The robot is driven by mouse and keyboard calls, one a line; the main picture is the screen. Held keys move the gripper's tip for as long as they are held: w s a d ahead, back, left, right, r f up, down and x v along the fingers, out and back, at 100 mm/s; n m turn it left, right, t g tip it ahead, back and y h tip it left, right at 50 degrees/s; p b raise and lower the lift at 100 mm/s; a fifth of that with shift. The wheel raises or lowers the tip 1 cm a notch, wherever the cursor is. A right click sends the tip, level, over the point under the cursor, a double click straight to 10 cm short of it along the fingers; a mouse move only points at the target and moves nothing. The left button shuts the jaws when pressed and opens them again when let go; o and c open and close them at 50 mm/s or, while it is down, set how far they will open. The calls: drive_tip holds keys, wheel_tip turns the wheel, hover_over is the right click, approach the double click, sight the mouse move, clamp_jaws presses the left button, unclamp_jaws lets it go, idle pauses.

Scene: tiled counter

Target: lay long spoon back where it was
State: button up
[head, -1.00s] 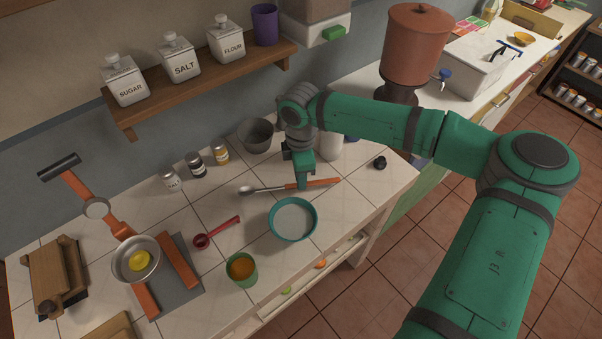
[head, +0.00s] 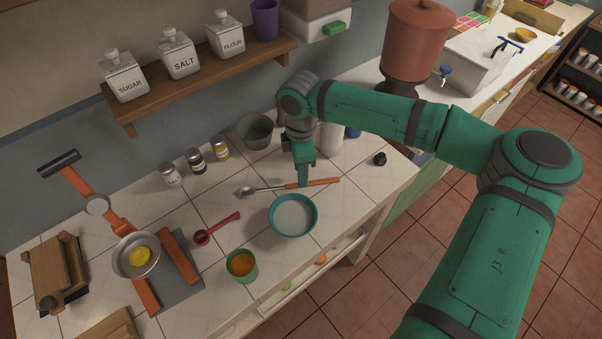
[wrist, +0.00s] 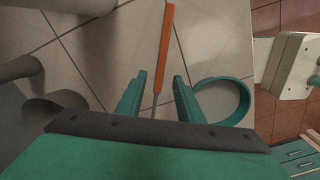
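The long spoon (head: 322,182) has an orange handle and a metal bowl end. In the head view it appears to lie on the tiled counter, behind the teal bowl (head: 272,216), with its bowl end to the left. My gripper (head: 303,183) is over the middle of the spoon, pointing down. In the wrist view my gripper (wrist: 160,82) has its two fingers apart, one on each side of the spoon (wrist: 166,45), with gaps beside the handle. Part of the spoon near the fingers is hidden in the head view.
A grey pot (head: 256,132) and several small jars (head: 196,161) stand behind the spoon. A red scoop (head: 220,228) and a green cup (head: 242,266) are to the front left. A small black object (head: 380,159) lies right of the spoon. Bare tiles lie around the handle's right end.

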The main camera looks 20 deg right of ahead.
wheel_tip(320, 180, up, 9)
idle(0.3)
drive_tip(key=shift+f, duration=0.1)
idle(0.5)
